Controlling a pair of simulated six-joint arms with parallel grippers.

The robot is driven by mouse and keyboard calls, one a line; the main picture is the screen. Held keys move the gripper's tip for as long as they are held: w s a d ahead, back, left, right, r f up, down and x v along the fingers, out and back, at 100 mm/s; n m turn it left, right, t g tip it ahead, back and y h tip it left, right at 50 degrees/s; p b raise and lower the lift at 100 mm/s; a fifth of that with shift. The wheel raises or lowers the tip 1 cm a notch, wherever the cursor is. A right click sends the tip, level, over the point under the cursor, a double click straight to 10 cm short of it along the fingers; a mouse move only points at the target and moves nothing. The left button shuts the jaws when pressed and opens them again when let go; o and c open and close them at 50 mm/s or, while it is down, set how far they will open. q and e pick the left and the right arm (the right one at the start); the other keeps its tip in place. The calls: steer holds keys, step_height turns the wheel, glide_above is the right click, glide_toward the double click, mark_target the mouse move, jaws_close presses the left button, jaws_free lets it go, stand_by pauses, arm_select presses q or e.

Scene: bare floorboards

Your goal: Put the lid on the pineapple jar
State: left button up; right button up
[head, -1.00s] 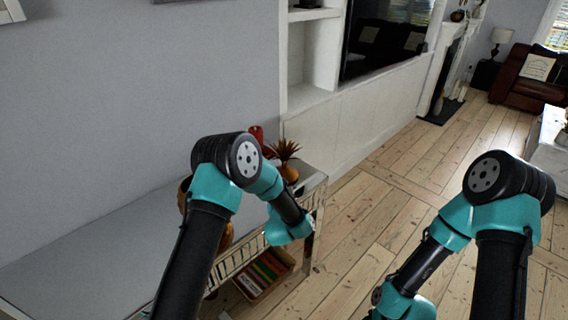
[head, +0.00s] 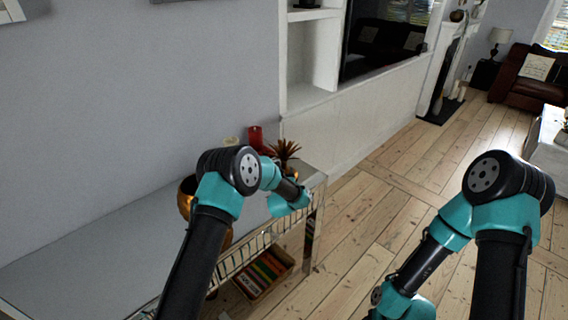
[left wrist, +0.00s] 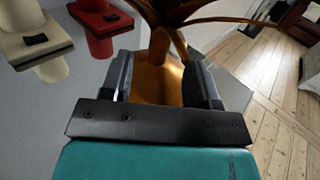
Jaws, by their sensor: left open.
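The pineapple jar's lid shows as a brown leafy crown (head: 285,150) near the right end of the console table. In the left wrist view its golden-orange base (left wrist: 155,85) lies between the fingers of my left gripper (left wrist: 158,75), with the stem and leaves beyond. The fingers stand apart on either side of it; I cannot tell whether either touches it. In the head view my left arm hides these fingers. The golden jar body (head: 185,197) stands farther left on the table, partly hidden behind my left arm. My right gripper is out of view.
A red object (head: 256,138) and a cream one (head: 231,141) stand by the wall behind the lid; both also show at the upper left in the left wrist view. The table (head: 90,245) is bare on its left. A box of books (head: 264,272) is below.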

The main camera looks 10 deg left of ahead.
mark_target(284, 164)
arm_select(q)
steer(key=shift+w, duration=0.35)
steer(key=shift+w+a+r, duration=0.1)
steer(key=shift+w+a, duration=0.05)
steer(key=shift+w, duration=1.15)
steer(key=shift+w+a, duration=0.1)
steer(key=shift+w, duration=1.2)
steer(key=shift+c, duration=0.4)
jaws_close()
